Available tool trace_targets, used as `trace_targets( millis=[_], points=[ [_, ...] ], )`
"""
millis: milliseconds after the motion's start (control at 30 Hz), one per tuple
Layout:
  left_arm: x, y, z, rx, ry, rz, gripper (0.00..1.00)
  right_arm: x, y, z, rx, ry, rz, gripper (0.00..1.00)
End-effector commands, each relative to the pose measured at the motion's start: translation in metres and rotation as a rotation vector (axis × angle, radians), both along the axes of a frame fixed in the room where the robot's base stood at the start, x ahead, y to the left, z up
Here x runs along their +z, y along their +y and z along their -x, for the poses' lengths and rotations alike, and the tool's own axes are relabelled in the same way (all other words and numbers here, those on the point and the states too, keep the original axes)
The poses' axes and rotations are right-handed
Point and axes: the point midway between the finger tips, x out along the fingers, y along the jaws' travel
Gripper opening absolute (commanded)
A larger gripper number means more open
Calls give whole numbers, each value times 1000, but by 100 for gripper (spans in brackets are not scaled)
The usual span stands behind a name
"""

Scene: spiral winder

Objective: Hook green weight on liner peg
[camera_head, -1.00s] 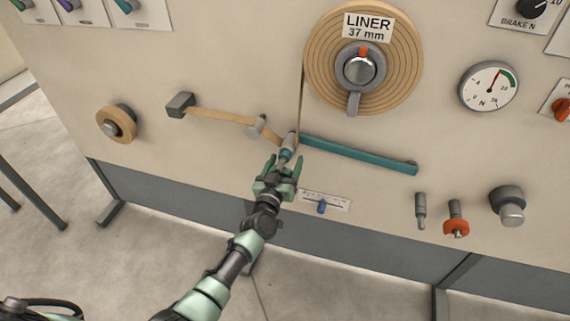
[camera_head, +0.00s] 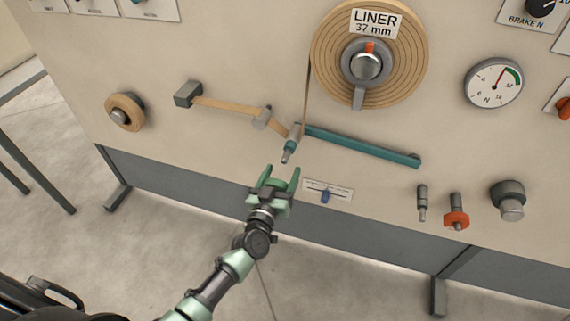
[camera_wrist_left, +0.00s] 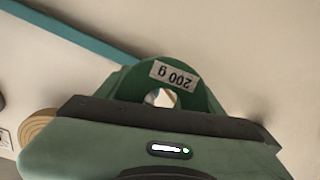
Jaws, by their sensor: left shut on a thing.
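My left gripper (camera_head: 281,172) is shut on the green weight (camera_head: 271,184), which shows as a small green edge between its fingers. In the left wrist view the green weight (camera_wrist_left: 196,92) is a green disc with a "200 g" label and a hole. The liner peg (camera_head: 289,152) is a short grey and teal pin on the left end of the teal arm (camera_head: 360,149) on the panel. The gripper and weight are just below and left of the peg tip, apart from it. The peg is bare. My right gripper is not in view.
The liner roll (camera_head: 400,75) is above, its strip running down to the peg's arm. A bare peg (camera_head: 422,203), an orange weight (camera_head: 457,219) on a peg and a dark knob (camera_head: 508,200) are at right.

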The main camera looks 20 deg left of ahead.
Motion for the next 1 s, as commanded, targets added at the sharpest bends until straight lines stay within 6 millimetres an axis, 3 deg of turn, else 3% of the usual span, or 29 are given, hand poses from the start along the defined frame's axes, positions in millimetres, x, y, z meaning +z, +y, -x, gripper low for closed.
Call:
trace_targets(
  millis=[600, 1000],
  points=[
    [10, 2, 66, 0, 1, 0, 0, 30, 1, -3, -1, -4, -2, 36],
    [11, 3, 81, 0, -2, 0, 0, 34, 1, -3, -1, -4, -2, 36]
  ],
)
